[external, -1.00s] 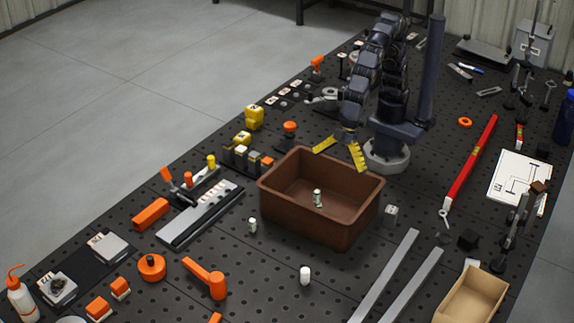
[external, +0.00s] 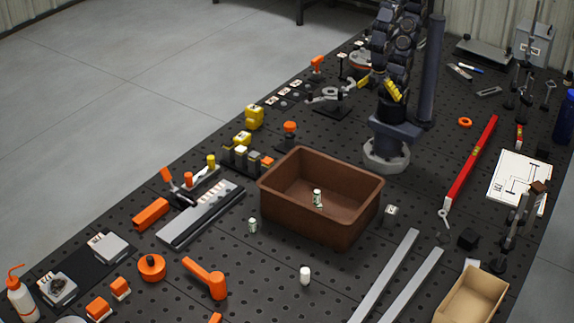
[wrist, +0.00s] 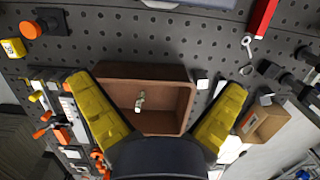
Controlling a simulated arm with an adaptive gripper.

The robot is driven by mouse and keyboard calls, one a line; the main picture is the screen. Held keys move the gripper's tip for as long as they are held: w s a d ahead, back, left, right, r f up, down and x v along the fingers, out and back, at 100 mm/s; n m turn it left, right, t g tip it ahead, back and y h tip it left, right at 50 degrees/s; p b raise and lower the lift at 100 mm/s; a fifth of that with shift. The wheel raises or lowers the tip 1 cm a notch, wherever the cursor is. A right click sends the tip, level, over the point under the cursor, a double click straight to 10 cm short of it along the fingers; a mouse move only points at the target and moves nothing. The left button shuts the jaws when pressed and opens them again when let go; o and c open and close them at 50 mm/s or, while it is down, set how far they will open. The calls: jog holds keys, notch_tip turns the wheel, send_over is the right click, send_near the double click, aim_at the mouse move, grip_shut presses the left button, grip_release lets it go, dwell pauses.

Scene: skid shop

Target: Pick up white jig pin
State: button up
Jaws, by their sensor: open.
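A small white cylinder (external: 305,275), which looks like the white jig pin, stands upright on the black perforated table in front of the brown bin (external: 354,233). I cannot make it out in the wrist view. My gripper (external: 379,88) is raised beyond the bin, close to my arm's column and far from the pin. Its yellow fingers are spread wide and empty, as the wrist view (wrist: 157,86) also shows. A small pale green-and-white cylinder (external: 317,198) is inside the bin; it also shows in the wrist view (wrist: 140,98).
A similar pale cylinder (external: 252,225) stands left of the bin. A grey block (external: 391,212) stands to its right. An orange angled part (external: 207,279) lies left of the white pin, and pale metal bars (external: 386,275) lie to its right. The table around the pin is clear.

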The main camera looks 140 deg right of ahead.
jog(key=shift+s, duration=0.1)
dwell(0.3)
jog(key=c, duration=0.7)
